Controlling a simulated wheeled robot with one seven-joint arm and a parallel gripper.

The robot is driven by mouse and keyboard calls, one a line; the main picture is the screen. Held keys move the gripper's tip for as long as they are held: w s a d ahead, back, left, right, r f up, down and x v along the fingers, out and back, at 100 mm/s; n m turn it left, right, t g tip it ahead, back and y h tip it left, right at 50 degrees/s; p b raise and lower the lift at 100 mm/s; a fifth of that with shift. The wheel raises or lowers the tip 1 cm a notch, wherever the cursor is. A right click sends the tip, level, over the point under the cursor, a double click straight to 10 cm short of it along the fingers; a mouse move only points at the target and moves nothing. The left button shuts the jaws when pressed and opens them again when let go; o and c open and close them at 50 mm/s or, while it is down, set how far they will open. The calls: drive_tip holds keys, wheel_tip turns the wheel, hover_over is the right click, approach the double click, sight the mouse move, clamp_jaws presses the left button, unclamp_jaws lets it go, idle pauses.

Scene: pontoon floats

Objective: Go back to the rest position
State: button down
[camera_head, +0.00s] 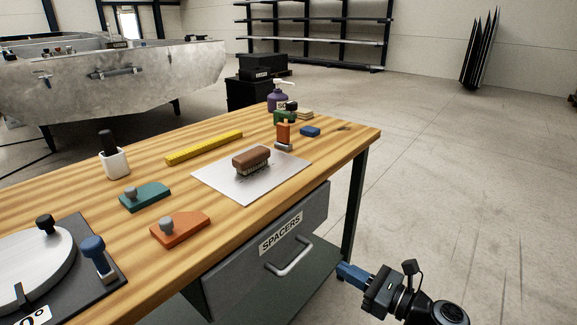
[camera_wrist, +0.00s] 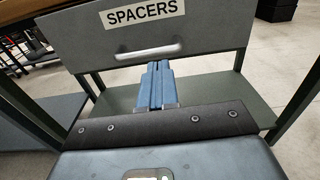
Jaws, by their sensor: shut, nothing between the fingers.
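My gripper (camera_head: 350,274) is at the lower right in the head view, in front of the workbench and beside the drawer labelled SPACERS (camera_head: 300,240). Its blue fingers are together with nothing between them. In the wrist view the shut fingers (camera_wrist: 155,84) point toward the drawer front (camera_wrist: 215,38), and their tips appear just below the drawer handle (camera_wrist: 150,52). The fingers look apart from the handle in the head view. Whether the drawer is fully shut is hard to tell.
The wooden bench top (camera_head: 330,148) holds a brush (camera_head: 251,160) on a metal plate, an orange block tool (camera_head: 180,229), a green one (camera_head: 146,197) and a yellow bar (camera_head: 204,148). A lower shelf (camera_wrist: 115,103) lies under the drawer. Open floor (camera_head: 470,190) is at right.

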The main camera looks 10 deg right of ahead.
drive_tip(key=s+a+f+n+h, duration=0.1)
drive_tip(key=s+f+n+h, duration=0.15)
drive_tip(key=s+f, duration=0.5)
drive_tip(key=s+d+f+n+g+h+p, duration=0.15)
drive_tip(key=s+n+h, duration=0.65)
drive_tip(key=s, duration=1.3)
drive_tip(key=s+d+r+n+t+h+p, duration=0.1)
drive_tip(key=s+r+n+t, duration=0.1)
drive_tip(key=s+r+n, duration=0.6)
drive_tip(key=s+d+r+n+t+h+p, duration=0.1)
drive_tip(key=s+r+n, duration=0.7)
drive_tip(key=r, duration=0.9)
drive_tip(key=shift+s+d+t+p, duration=0.4)
drive_tip(key=shift+s+t+p, duration=0.05)
drive_tip(key=shift+s, duration=0.5)
